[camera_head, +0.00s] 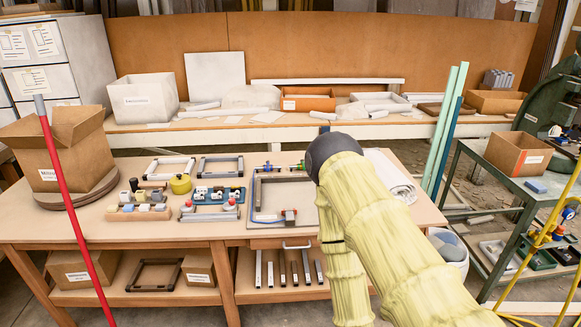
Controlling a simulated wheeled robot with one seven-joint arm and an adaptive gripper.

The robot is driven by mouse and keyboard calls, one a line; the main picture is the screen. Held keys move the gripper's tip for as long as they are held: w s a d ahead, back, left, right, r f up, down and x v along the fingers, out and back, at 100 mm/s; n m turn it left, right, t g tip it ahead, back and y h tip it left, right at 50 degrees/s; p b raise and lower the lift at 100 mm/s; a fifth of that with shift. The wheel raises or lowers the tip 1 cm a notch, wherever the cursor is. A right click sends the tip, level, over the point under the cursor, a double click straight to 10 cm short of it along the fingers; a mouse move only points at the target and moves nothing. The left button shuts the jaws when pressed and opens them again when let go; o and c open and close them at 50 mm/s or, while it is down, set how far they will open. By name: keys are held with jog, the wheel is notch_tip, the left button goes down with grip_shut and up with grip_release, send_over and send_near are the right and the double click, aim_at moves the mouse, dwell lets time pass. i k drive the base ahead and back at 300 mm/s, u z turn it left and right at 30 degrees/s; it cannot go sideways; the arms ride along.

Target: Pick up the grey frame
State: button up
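Several rectangular frames lie on the wooden workbench (225,231). A light grey frame (150,170) lies flat at the back left, and a darker grey frame (203,168) lies flat just right of it. I cannot tell for sure which of them is the task's grey frame. Another pale frame (208,217) lies nearer the front, partly hidden by small parts. My yellow-sleeved arm with its dark rounded joint covers the bench's right part. My gripper does not show, so its opening and any hold are hidden.
Left of the frames stands an open cardboard box (60,155). A red pole (65,195) rises at the front left. The bench's front left strip is clear.

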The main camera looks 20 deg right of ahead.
aim_at(216, 174)
jog(key=z, duration=0.45)
jog(key=i, duration=1.4)
jog(key=u, duration=0.6)
